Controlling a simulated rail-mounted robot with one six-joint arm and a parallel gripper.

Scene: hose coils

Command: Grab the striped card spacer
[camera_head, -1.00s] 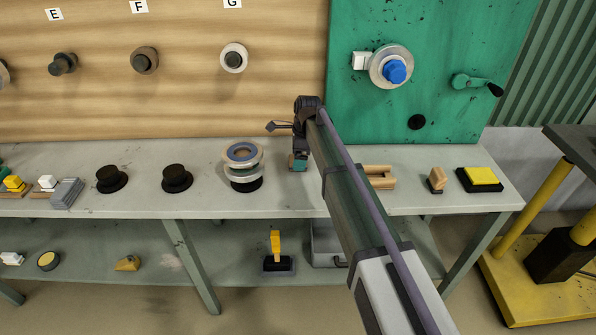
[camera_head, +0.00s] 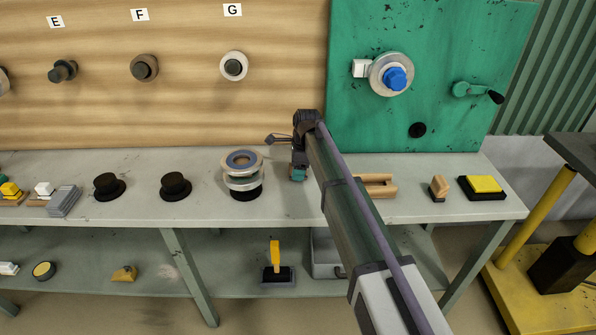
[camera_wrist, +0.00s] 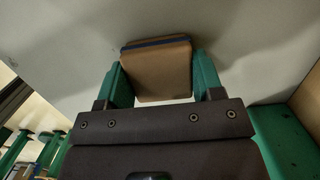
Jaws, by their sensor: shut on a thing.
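In the wrist view, a brown card-like block (camera_wrist: 163,78) with a dark blue stripe near its far edge sits between the two green fingers of my gripper (camera_wrist: 160,66). This looks like the striped card spacer, and the fingers press on its left and right sides. In the head view, my gripper (camera_head: 298,174) points down at the grey bench top, just right of the stacked rings. The block cannot be made out there. I cannot tell whether it touches the bench.
Stacked rings on a black base (camera_head: 243,175) stand close left of my gripper. A wooden slotted block (camera_head: 376,180) lies to the right, partly behind my arm. Black hat-shaped pieces (camera_head: 175,186) stand farther left. A green panel (camera_head: 460,50) and wooden board (camera_head: 200,100) rise behind.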

